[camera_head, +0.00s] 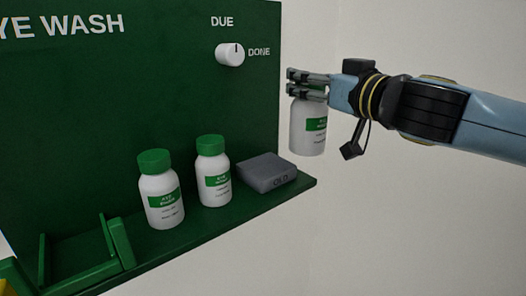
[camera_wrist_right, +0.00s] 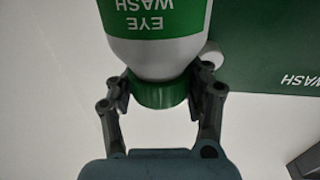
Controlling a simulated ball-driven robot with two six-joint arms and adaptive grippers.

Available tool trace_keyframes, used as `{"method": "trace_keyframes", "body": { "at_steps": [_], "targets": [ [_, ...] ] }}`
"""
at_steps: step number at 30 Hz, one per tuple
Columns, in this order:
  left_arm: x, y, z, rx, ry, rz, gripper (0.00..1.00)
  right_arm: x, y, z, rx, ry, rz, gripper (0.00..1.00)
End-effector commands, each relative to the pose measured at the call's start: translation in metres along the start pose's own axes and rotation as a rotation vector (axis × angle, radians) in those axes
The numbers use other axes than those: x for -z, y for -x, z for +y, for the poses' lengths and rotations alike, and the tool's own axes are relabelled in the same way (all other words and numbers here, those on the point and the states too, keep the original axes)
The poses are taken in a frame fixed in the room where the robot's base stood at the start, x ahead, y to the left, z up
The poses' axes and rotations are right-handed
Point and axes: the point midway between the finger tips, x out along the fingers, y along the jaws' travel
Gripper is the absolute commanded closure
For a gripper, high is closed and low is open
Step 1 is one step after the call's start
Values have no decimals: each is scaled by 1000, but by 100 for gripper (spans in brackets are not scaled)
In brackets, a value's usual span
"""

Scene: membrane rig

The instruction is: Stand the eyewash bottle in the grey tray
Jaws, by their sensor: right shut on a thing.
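A white eyewash bottle (camera_head: 308,135) with a green label hangs upright from my right gripper (camera_head: 296,84), which is shut on its green cap. It is off the shelf, in the air right of the panel's edge. The right wrist view shows the same bottle (camera_wrist_right: 155,50) with the jaws (camera_wrist_right: 160,92) on both sides of the cap. The low grey tray (camera_head: 265,172), marked OLD on its front, sits at the shelf's right end. The bottle is above and to the right of it in the picture. The tray's inside is hard to make out. My left gripper is not in view.
Two similar white bottles with green caps (camera_head: 161,197) (camera_head: 213,180) stand on the green shelf (camera_head: 200,230), left of the tray. A green bracket-like holder (camera_head: 118,243) is further left. A white knob (camera_head: 230,53) points up at DUE on the green panel (camera_head: 130,100).

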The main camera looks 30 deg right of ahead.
Motion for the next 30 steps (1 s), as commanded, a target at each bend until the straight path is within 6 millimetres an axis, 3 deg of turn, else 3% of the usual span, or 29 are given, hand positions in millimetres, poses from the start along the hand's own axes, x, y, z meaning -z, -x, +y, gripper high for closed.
{"method": "trace_keyframes", "body": {
  "at_steps": [5,18,23,30],
  "targets": [
    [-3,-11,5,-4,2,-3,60,-14,-23,-6,0,-18,8,100],
    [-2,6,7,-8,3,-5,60,-60,-102,-22,4,-10,4,100],
    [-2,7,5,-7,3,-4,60,-70,-110,-24,5,-5,3,100],
    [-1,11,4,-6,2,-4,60,-104,-110,-24,4,-4,1,100]
  ]
}}
